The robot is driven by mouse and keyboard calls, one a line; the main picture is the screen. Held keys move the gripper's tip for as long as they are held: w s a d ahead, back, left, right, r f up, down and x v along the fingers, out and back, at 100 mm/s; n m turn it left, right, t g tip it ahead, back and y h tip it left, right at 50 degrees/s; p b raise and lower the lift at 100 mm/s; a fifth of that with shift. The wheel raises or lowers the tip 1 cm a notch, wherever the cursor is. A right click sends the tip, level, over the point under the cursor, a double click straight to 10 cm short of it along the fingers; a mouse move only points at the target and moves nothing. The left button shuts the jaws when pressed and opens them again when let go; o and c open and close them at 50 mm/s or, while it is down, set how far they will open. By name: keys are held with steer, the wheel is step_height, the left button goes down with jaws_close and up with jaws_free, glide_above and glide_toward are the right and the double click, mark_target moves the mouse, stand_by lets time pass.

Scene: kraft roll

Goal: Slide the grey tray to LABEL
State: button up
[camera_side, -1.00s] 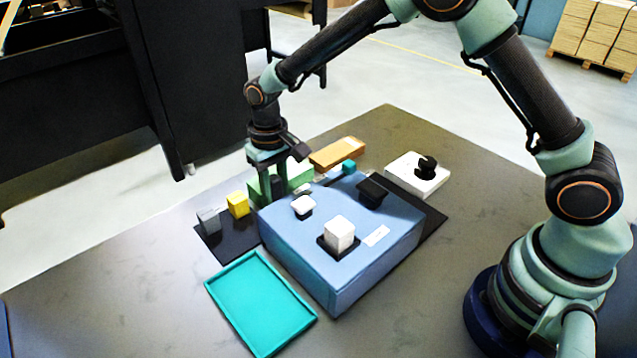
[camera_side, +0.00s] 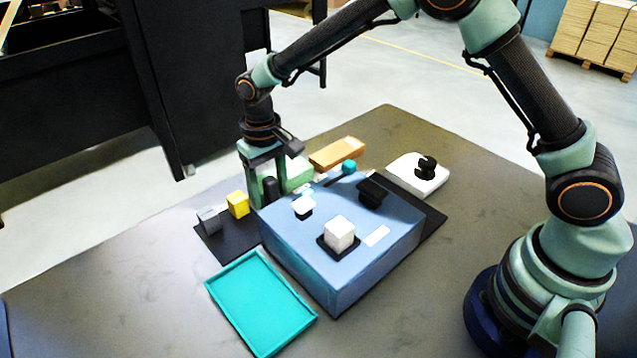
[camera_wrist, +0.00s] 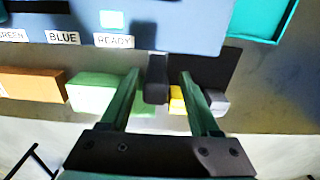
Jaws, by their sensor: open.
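I see no plainly grey tray in either view. A small grey block (camera_side: 208,220) stands at the left on a dark mat, and shows in the wrist view (camera_wrist: 215,101). My gripper (camera_side: 268,198) is open at the far left edge of the blue box (camera_side: 290,240). In the wrist view its fingers (camera_wrist: 160,76) stand either side of a dark upright handle (camera_wrist: 156,80), not closed on it. What the handle joins to is hidden. Labels read GREEN (camera_wrist: 12,36), BLUE (camera_wrist: 63,38) and READY (camera_wrist: 114,41); no sign reads LABEL.
A yellow block (camera_side: 238,205), a green block (camera_side: 298,172) and an orange block (camera_side: 337,154) line the far side. A teal tray (camera_side: 260,300) lies empty in front. A white base with a black knob (camera_side: 427,167) stands right. Boxtop carries a white cube (camera_side: 339,233).

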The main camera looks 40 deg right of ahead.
step_height(320, 180, up, 11)
steer(key=shift+f, duration=0.15)
stand_by(0.4)
steer(key=shift+d+r, duration=0.1)
steer(key=shift+r, duration=0.1)
steer(key=s+d+r+t, duration=0.2)
steer(key=s+d+r, duration=0.1)
steer(key=s+d, duration=0.5)
steer(key=s+d+r+t, duration=0.3)
steer(key=s+d+r, duration=0.1)
steer(key=s+d, duration=0.4)
steer(key=shift+s+d+r+t, duration=0.15)
steer(key=shift+s+r+t, duration=0.15)
steer(key=shift+s, duration=0.3)
